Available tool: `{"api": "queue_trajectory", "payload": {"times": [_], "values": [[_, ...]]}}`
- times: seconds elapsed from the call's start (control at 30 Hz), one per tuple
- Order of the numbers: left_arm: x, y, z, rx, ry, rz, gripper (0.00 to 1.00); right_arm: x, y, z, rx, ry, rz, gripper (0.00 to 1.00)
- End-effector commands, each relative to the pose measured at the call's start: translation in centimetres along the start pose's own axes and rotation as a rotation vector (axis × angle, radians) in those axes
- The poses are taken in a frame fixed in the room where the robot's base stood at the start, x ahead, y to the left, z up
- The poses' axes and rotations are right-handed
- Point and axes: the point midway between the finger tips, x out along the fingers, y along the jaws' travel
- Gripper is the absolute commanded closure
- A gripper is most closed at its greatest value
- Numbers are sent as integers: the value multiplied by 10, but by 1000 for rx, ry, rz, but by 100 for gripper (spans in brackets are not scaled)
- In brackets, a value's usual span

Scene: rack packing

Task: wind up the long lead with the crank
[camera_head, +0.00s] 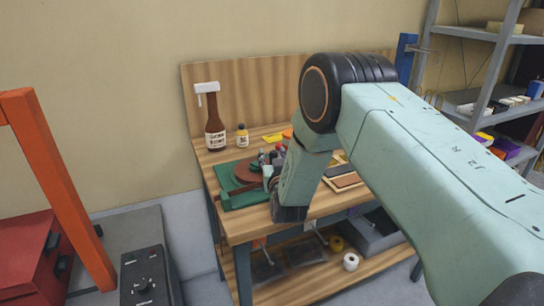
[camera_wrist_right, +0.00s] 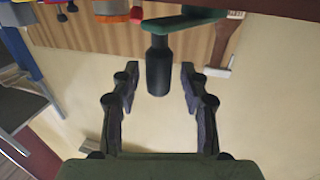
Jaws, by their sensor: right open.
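On the workbench, a green base (camera_head: 236,199) carries a reddish-brown round drum (camera_head: 247,171), apparently the winder. My right gripper (camera_head: 270,178) is at the right side of the drum, small and partly hidden by my wrist. In the right wrist view, a black upright-looking crank knob (camera_wrist_right: 158,70) hangs from a green crank arm (camera_wrist_right: 182,23). My right gripper (camera_wrist_right: 159,82) is open, with one finger on each side of the knob and visible gaps between. The long lead cannot be made out. My left gripper is not in view.
A brown bottle (camera_head: 215,130) and a small bottle (camera_head: 242,137) stand behind the winder. Flat boards (camera_head: 345,180) lie to its right. Tape rolls (camera_head: 351,262) are on the lower shelf. A metal rack (camera_head: 480,95) stands right, an orange frame (camera_head: 60,180) left.

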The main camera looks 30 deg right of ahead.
Motion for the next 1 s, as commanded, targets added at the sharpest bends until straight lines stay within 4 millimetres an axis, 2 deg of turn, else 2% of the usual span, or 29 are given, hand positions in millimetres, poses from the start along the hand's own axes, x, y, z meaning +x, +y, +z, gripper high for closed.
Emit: {"api": "queue_trajectory", "payload": {"times": [0.27, 0.8, 1.0], "values": [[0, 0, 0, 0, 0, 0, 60, 2, -2, 0, 0, -1, -1, 55], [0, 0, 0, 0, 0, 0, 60, 2, -2, 0, 0, 0, 0, 99], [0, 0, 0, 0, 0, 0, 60, 2, -1, 0, 1, 0, 1, 100]]}}
